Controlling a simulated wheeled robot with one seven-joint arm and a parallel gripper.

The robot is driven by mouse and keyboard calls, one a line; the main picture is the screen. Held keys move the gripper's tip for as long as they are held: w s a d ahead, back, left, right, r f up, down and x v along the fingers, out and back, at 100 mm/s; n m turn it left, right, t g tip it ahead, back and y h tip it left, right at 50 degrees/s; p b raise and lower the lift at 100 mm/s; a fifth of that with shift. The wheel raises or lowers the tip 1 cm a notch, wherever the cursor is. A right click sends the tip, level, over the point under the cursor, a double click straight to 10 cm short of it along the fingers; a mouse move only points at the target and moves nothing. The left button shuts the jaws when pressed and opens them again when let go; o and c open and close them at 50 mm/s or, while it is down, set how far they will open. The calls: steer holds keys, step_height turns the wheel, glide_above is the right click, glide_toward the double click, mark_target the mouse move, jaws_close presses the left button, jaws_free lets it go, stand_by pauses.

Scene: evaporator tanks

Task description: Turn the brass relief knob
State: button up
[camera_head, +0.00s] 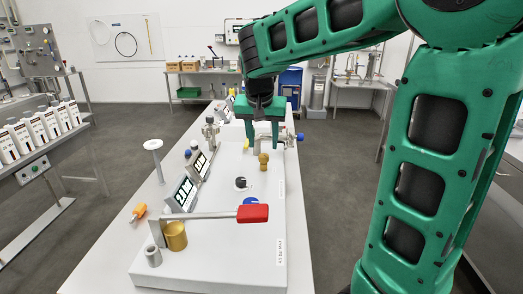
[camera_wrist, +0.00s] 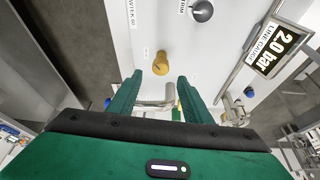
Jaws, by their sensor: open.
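The brass relief knob (camera_head: 264,161) stands upright on the pale panel (camera_head: 225,225), just below my gripper in the head view. In the wrist view the brass knob (camera_wrist: 160,63) lies a little beyond my fingertips, centred between their lines. My green gripper (camera_head: 262,143) is open and empty, pointing down. In the wrist view its two fingers (camera_wrist: 159,78) are spread apart, and neither touches the knob. The gap in depth between the tips and the knob is hard to judge.
A long lever with a red handle (camera_head: 252,213) crosses the near panel. A black knob (camera_head: 241,183) sits close to the brass knob. Digital displays (camera_head: 184,194) line the left side. Metal piping with a blue cap (camera_head: 299,137) stands behind the gripper.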

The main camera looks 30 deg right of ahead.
steer(key=v, duration=0.5)
steer(key=shift+r, duration=0.1)
stand_by(0.4)
